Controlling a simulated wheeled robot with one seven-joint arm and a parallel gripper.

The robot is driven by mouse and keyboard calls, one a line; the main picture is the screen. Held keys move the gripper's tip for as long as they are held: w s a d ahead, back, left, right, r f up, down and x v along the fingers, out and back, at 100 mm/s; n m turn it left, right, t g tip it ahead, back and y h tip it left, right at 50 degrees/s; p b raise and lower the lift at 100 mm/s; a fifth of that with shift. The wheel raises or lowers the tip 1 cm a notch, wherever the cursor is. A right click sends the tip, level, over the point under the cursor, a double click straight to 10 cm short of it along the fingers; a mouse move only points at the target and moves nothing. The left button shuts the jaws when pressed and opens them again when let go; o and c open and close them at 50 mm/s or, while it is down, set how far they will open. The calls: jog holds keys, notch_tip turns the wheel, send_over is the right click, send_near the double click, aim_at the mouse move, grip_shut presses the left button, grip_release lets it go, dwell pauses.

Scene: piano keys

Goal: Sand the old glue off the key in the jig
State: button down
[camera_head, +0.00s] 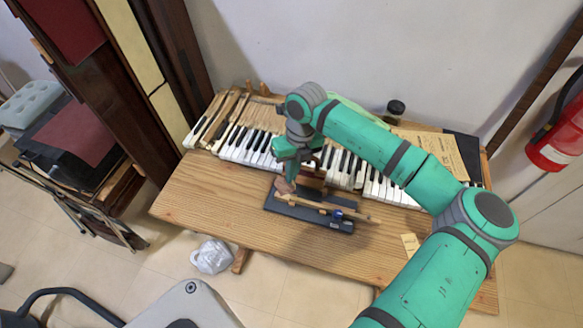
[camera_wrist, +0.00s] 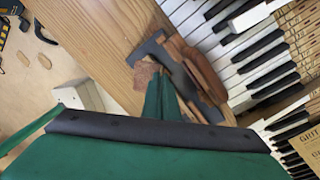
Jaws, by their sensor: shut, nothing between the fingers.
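The jig (camera_head: 325,222) is a dark flat base near the front of the wooden bench, with a long pale wooden key (camera_head: 322,204) lying along it and a small blue part at its right end. My gripper (camera_head: 287,178) points down over the jig's left end and looks shut. A brownish piece (camera_head: 285,187), perhaps abrasive, shows right at its fingertips; I cannot tell whether they touch. In the wrist view my gripper (camera_wrist: 158,90) has its fingers together, with the brown rough piece (camera_wrist: 144,74) at their tip. My gripper's body hides much of the bench there.
A row of piano keys (camera_head: 240,147) lies behind the jig. A reddish-brown wooden block (camera_wrist: 197,66) stands between jig and keys. A dark jar (camera_head: 396,107) and brown paper (camera_head: 440,150) are at the back right. The bench's left front (camera_head: 205,195) is clear.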

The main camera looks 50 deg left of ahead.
jog(key=shift+s+a+r, duration=0.1)
jog(key=shift+r, duration=1.15)
